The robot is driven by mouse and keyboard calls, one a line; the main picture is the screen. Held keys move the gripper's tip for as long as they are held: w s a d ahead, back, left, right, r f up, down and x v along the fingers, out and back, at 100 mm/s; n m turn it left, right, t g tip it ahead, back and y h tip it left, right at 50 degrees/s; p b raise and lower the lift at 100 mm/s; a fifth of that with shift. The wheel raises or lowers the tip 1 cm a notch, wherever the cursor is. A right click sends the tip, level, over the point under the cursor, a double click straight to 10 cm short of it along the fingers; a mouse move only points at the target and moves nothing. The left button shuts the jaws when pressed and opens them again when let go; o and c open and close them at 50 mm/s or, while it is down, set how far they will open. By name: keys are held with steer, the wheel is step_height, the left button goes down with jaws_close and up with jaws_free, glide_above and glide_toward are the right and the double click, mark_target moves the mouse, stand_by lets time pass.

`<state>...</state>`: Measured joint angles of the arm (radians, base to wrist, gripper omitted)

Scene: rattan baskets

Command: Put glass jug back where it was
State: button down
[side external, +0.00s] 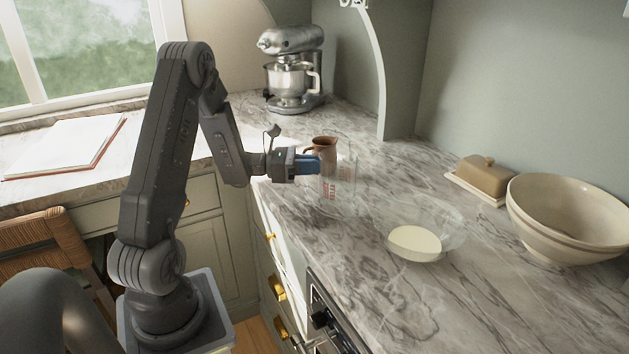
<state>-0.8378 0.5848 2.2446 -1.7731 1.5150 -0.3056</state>
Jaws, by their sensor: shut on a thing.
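The glass jug (344,188) is clear with red markings and stands upright at the left part of the marble counter, near its front edge. My gripper (308,167) reaches in from the left and is shut on the jug's left side. Its blue fingers are partly hidden against the glass. I cannot tell whether the jug's base touches the counter. A brown pitcher (323,150) shows just behind the jug. A clear glass bowl (440,229) with pale cream contents stands to the right of the jug.
A stand mixer (291,68) stands at the back corner. A butter dish (482,177) and a large cream bowl (568,222) stand on the right. An open book (66,146) lies on the left counter. The marble counter (400,173) is clear behind the glass bowl.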

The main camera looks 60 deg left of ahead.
steer(key=shift+f, duration=1.6)
steer(key=shift+f, duration=0.2)
steer(key=c, duration=1.2)
jaws_free()
steer(key=shift+o, duration=0.2)
steer(key=shift+s+r, duration=0.1)
steer(key=shift+r, duration=0.1)
steer(key=v, duration=0.7)
steer(key=shift+s+a, duration=0.1)
steer(key=shift+s, duration=0.05)
